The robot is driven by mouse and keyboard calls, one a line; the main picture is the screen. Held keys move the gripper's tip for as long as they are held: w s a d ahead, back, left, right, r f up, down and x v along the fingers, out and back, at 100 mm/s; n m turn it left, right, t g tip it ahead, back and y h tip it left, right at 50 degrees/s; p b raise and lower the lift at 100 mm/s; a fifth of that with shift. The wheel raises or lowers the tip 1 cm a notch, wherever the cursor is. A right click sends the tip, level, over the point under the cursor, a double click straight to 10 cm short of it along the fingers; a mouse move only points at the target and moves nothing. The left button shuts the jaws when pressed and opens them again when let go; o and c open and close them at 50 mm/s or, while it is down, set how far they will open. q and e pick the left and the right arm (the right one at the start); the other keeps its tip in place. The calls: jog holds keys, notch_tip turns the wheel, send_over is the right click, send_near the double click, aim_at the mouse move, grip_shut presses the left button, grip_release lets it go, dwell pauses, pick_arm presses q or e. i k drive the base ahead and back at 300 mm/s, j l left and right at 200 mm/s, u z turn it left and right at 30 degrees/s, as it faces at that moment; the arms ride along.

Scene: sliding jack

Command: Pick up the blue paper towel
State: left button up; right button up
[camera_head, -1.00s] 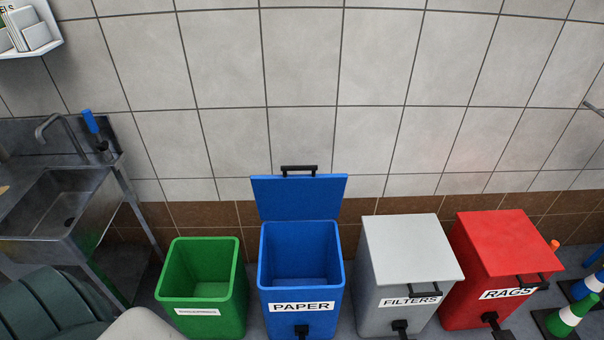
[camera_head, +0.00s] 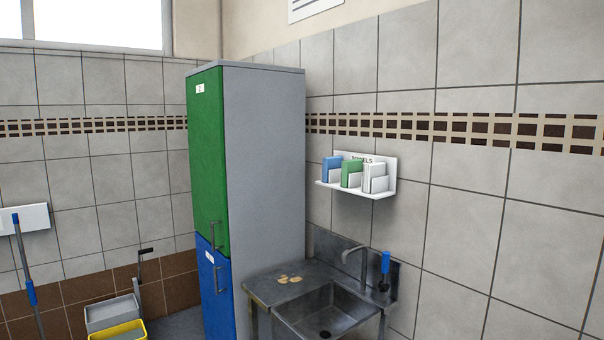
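The blue paper towel stack (camera_head: 331,169) stands in the left slot of a white wall holder (camera_head: 356,190). The holder hangs on the tiled wall above the sink. A green stack (camera_head: 351,173) is to its right, and a white stack (camera_head: 375,177) is farther right. Neither of my grippers shows in the head view.
A metal sink (camera_head: 325,313) with a faucet stands below the holder, with a blue-handled brush (camera_head: 385,264) at its right. A tall grey cabinet (camera_head: 264,170) with green and blue doors stands left of it. A yellow bucket (camera_head: 120,331) is at the lower left.

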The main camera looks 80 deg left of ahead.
aim_at(328, 164)
jog(key=u, duration=2.25)
jog(key=z, duration=0.2)
